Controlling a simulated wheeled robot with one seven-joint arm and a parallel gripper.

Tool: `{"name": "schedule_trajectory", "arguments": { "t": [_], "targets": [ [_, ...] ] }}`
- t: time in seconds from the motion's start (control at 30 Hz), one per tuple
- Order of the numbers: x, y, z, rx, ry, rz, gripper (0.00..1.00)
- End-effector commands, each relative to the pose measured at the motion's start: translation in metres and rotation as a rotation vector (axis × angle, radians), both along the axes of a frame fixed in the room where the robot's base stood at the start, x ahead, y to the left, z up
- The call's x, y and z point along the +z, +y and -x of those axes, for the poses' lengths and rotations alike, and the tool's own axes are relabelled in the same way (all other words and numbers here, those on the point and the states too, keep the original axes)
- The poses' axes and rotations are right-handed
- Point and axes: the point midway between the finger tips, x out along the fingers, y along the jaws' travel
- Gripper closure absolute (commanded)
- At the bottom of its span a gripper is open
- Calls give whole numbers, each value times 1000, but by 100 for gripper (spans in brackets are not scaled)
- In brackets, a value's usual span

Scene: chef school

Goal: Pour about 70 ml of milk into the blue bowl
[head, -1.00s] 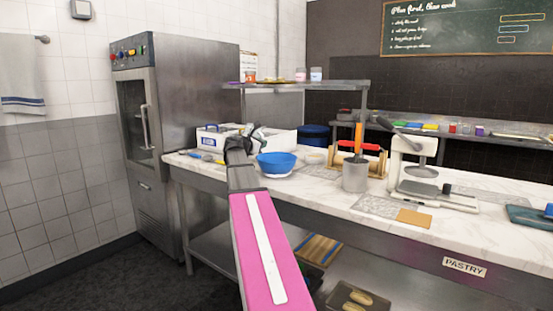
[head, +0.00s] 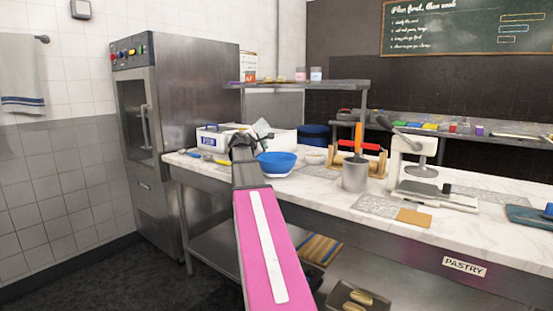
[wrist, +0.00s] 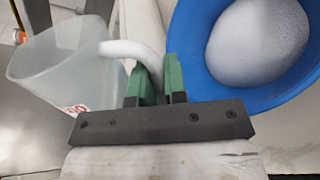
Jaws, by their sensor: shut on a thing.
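The blue bowl (head: 276,166) stands on the marble counter and holds something pale with a smooth, rounded outline. It also shows at the upper right of the wrist view (wrist: 205,75). My gripper (wrist: 157,72) is shut on the white handle of a translucent jug (wrist: 55,65) with a red mark, which I take to be the milk jug. The jug is left of the gripper, with the bowl close on the right. How much milk is inside cannot be told.
A small pale bowl (head: 314,157) stands right of the blue bowl, then a metal pot (head: 355,176) and a white press-like device (head: 410,165). A white and blue box (head: 212,137) is behind on the left. A steel shelf (head: 300,86) hangs over the back.

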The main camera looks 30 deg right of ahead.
Motion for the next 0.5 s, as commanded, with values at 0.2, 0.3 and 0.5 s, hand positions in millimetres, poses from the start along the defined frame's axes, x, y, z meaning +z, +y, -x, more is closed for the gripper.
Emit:
{"name": "schedule_trajectory", "arguments": {
  "t": [0.2,0.3,0.5],
  "targets": [
    [-8,3,-4,1,-81,-64,100],
    [-10,4,-5,2,-107,-84,100],
    [-11,5,-7,2,-141,-110,100]
  ]
}}
